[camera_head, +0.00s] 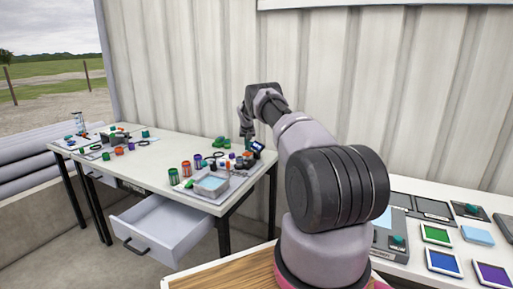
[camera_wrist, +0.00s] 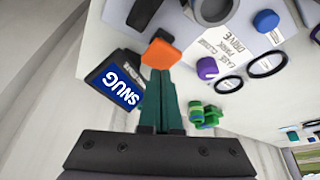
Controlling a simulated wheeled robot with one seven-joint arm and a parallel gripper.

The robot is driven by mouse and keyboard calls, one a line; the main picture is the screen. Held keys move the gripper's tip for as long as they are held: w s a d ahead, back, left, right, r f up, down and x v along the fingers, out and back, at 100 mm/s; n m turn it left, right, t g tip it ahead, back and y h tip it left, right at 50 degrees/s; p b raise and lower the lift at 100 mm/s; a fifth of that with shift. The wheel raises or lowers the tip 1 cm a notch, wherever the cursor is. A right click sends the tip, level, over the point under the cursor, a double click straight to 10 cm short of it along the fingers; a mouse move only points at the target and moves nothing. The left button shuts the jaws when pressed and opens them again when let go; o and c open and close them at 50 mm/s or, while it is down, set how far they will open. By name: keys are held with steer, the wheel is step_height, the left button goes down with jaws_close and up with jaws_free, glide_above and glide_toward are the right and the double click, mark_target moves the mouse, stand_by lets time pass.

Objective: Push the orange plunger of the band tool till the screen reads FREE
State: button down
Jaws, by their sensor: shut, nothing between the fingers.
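The band tool's dark-framed blue screen (camera_wrist: 120,88) reads SNUG in the wrist view. The orange plunger (camera_wrist: 161,50) is just beyond the tips of my gripper (camera_wrist: 160,72). The teal fingers are shut together with nothing between them. The tips overlap the plunger's near edge in the picture; I cannot tell whether they touch it. In the head view my gripper (camera_head: 248,138) is low over the right end of the far table, near the small screen (camera_head: 257,147).
A printed card (camera_wrist: 216,48) has the words EASE, PARK, CLOSE and DRIVE. A purple cap (camera_wrist: 207,68), black rings (camera_wrist: 267,64) and green pieces (camera_wrist: 203,114) lie near. In the head view an open drawer (camera_head: 165,228) juts from the table's front.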

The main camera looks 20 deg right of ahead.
mark_target(247, 153)
steer(key=shift+f, duration=0.15)
steer(key=shift+f, duration=1.7)
steer(key=shift+r, duration=1.8)
steer(key=shift+r, duration=0.1)
step_height(247, 153, up, 6)
steer(key=shift+f, duration=3.05)
steer(key=shift+f, duration=0.1)
